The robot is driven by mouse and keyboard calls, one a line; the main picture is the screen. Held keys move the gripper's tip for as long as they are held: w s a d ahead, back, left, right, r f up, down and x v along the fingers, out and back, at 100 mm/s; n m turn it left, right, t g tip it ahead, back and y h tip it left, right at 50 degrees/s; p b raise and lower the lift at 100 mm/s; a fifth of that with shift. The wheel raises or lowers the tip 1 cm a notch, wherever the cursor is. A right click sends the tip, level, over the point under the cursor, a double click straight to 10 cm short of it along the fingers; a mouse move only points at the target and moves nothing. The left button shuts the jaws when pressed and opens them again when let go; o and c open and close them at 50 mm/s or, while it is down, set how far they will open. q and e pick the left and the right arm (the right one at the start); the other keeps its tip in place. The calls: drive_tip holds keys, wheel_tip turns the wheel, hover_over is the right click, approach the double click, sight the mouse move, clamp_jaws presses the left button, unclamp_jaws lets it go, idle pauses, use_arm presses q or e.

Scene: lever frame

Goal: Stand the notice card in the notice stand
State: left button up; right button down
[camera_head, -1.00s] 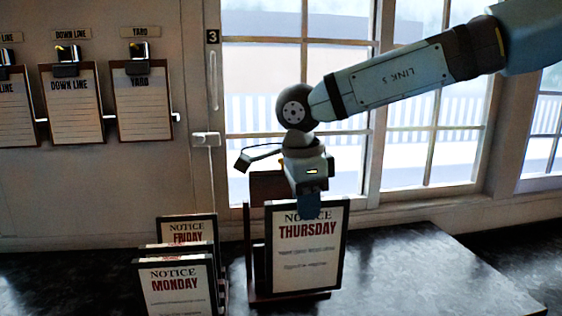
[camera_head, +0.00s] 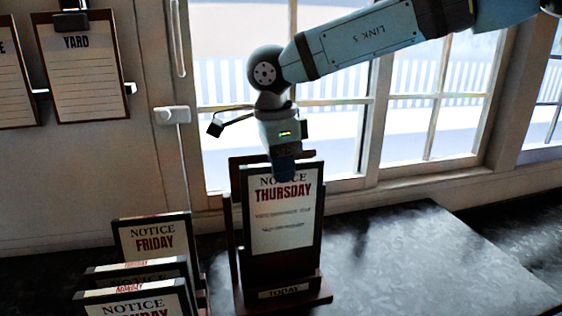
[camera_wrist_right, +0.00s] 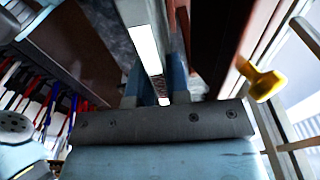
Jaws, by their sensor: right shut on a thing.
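The notice card (camera_head: 281,215), dark-framed and reading "NOTICE THURSDAY", is upright in the head view. My right gripper (camera_head: 284,177) is shut on its top edge from above. The notice stand (camera_head: 322,293) is dark wood with a "TODAY" label on its front lip. The card is in line with the stand's back, its lower edge above or behind the lip; I cannot tell whether it touches the ledge. In the right wrist view the fingers (camera_wrist_right: 156,88) straddle a pale card edge (camera_wrist_right: 146,45). My left gripper is not in view.
Other framed cards, including Friday (camera_head: 153,240) and Monday (camera_head: 140,303), stand in a rack at the left. Clipboards (camera_head: 80,75) hang on the wall. A window (camera_head: 440,120) is behind. The dark counter (camera_head: 430,255) is clear to the right.

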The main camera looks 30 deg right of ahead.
drive_tip(key=shift+f+b, duration=0.9)
drive_tip(key=shift+f, duration=2.05)
drive_tip(key=shift+a+b, duration=0.1)
drive_tip(key=shift+b, duration=0.4)
drive_tip(key=shift+f, duration=0.2)
drive_tip(key=shift+f+b, duration=1.85)
drive_tip(key=shift+b, duration=0.35)
drive_tip(key=c, duration=1)
unclamp_jaws()
